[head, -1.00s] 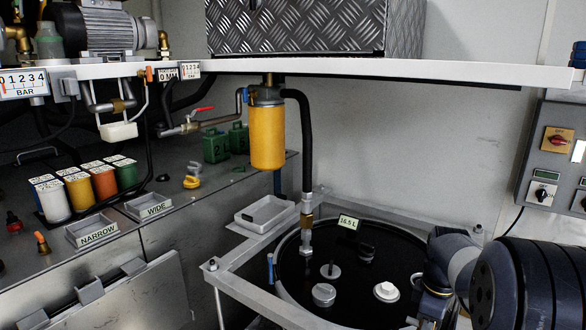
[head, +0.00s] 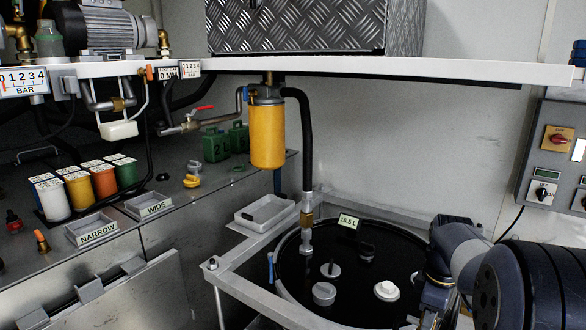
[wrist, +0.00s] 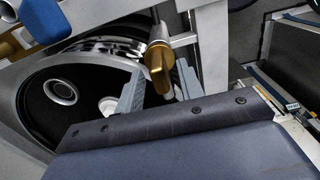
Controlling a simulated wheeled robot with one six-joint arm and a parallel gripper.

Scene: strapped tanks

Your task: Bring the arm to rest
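My arm (head: 468,258) comes in from the lower right in the head view, in front of the right side of the black drum (head: 335,262). My gripper is not clear in the head view. In the wrist view, the two grey fingers of my gripper (wrist: 160,88) stand apart. A brass fitting (wrist: 157,62) shows in the gap between them; I cannot tell whether they touch it. The black drum top (wrist: 40,105), with a round cap (wrist: 61,91), lies to the left of the fingers.
A metal frame (head: 222,272) surrounds the drum. A yellow filter (head: 267,135) and a black hose (head: 307,140) hang under the white shelf (head: 430,68). A switch panel (head: 549,165) is on the right wall. A bench with bottles and trays (head: 98,231) stands at left.

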